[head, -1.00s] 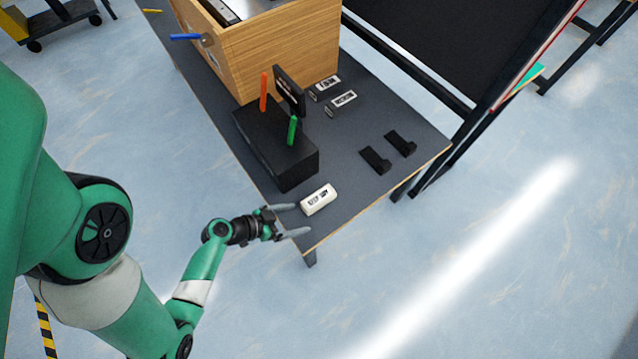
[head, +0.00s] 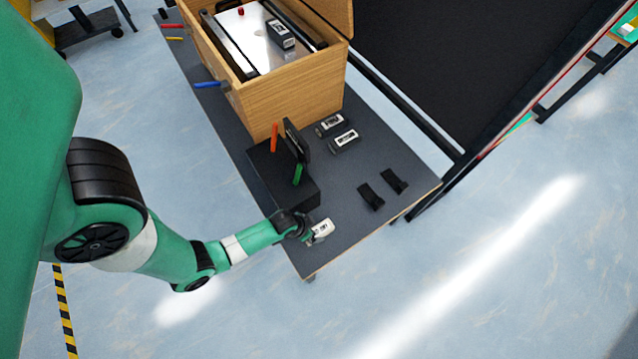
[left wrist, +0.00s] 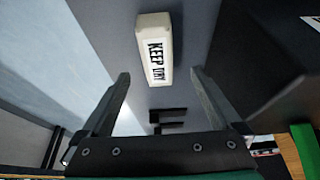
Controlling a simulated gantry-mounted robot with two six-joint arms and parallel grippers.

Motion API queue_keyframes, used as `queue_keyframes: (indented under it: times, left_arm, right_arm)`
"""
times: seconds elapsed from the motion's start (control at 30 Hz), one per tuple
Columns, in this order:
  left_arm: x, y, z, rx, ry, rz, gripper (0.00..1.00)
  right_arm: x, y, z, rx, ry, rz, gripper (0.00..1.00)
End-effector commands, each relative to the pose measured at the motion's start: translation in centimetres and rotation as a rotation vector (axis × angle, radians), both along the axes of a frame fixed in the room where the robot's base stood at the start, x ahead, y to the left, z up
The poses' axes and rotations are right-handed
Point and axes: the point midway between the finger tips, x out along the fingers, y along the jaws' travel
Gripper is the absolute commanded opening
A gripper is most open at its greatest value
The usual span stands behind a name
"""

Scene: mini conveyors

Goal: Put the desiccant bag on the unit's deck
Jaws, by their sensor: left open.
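The desiccant bag, a white block lettered KEEP DRY, lies on the dark table near its front end (head: 322,229); it also shows in the left wrist view (left wrist: 154,48). My left gripper (head: 310,232) is at the bag and partly covers it in the head view. In the left wrist view its jaws (left wrist: 159,75) are open, one finger on each side of the bag's near end, with gaps between. The unit, with a bright metal deck (head: 248,42), sits inside the wooden crate (head: 290,94) at the back. My right gripper is not in view.
A black box (head: 308,196) with orange and green handles stands just behind the bag. Two labelled black modules (head: 343,140) and two small black brackets (head: 371,197) lie to the right. A black module (head: 280,34) sits on the deck. A dark conveyor (head: 450,60) runs along the right.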

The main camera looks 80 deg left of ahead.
Motion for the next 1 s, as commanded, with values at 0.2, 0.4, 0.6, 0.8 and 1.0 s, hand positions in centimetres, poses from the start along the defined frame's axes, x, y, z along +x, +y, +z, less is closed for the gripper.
queue_keyframes:
  times: [0.2, 0.4, 0.6, 0.8, 1.0]
  left_arm:
    - [0.5, 0.2, -1.2, 0.0, -0.001, 0.0, 0.97]
    - [1.3, 0.2, -4.1, 0.0, 0.0, -0.002, 0.97]
    - [2.2, 0.5, -6.2, 0.0, 0.0, 0.0, 0.97]
    - [2.2, 0.5, -6.0, 0.0, -0.001, 0.0, 0.97]
    - [2.2, 0.5, -6.0, 0.0, 0.0, 0.0, 0.65]
  right_arm:
    - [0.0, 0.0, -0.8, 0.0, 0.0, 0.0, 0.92]
    - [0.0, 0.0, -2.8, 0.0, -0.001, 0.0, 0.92]
    - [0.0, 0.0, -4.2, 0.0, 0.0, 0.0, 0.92]
    - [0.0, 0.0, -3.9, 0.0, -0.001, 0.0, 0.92]
    - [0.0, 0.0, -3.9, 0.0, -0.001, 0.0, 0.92]
